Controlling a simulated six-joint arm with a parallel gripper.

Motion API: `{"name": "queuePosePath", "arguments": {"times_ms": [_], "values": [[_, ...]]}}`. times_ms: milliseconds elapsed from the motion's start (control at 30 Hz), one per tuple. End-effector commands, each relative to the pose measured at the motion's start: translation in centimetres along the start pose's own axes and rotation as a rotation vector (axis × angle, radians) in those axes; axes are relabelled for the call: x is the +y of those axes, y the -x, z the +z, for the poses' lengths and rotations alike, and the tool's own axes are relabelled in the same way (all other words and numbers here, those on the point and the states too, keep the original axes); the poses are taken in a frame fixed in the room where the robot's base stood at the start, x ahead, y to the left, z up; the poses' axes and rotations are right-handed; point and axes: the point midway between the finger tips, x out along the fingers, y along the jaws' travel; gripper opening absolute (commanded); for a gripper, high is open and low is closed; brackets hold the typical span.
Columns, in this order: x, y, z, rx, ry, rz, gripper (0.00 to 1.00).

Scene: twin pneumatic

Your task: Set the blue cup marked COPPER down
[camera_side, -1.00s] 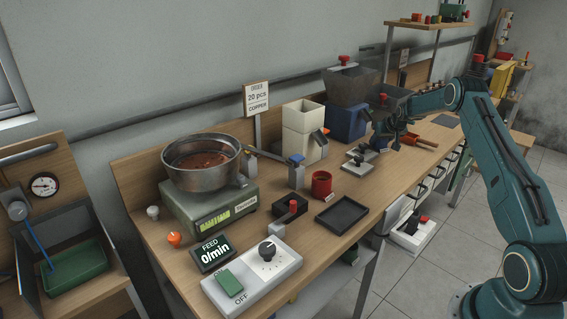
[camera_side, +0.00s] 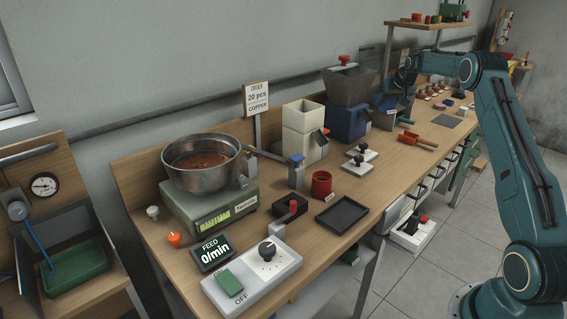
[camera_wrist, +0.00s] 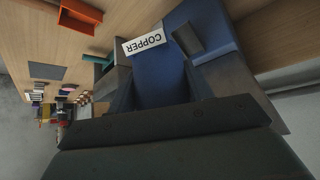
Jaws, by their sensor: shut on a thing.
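A blue body with a white label reading COPPER (camera_wrist: 160,75) fills the middle of the wrist view, its label upside down in the picture. Grey slanted faces flank it, and a dark edge covers its near part. My gripper (camera_side: 404,79) is at the back right of the side view, high by the dark hoppers. It is shut on the blue cup, but the fingertips and their contact are too dark and small to make out there. Whether the cup's base touches anything is hidden.
A dark hopper on a blue base (camera_side: 347,122) stands left of my gripper, beside white stacked bins (camera_side: 303,130). A grey mat (camera_side: 446,121) lies clear on the bench to the right. A red cup (camera_side: 321,186) stands further left.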

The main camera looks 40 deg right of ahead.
Motion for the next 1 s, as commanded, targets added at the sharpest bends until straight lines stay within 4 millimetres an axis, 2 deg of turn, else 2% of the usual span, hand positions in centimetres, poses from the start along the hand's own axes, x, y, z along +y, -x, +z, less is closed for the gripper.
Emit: {"name": "queuePosePath", "arguments": {"times_ms": [100,333,1000], "values": [[0.0,1.6,-1.3,0.003,-0.001,0.001,0.21],[0.1,3.2,-2.6,0.002,-0.001,0.001,0.21],[0.0,3.5,-2.8,0.001,0.0,0.0,0.21]]}}
